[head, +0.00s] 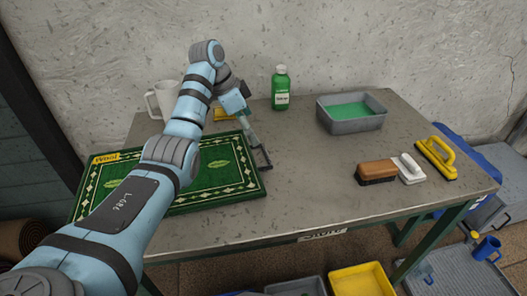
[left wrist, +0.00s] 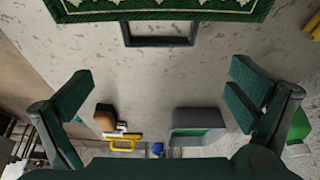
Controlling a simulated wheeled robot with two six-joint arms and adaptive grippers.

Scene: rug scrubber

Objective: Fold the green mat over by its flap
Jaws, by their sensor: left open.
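The green mat (head: 222,172) lies flat on the left of the table, with a cream leaf border and a yellow label. My right gripper is not in view.
A grey tub (head: 351,115) of green liquid is at the back right. Brushes (head: 376,172) lie at the right. The table's middle (head: 310,175) is clear.

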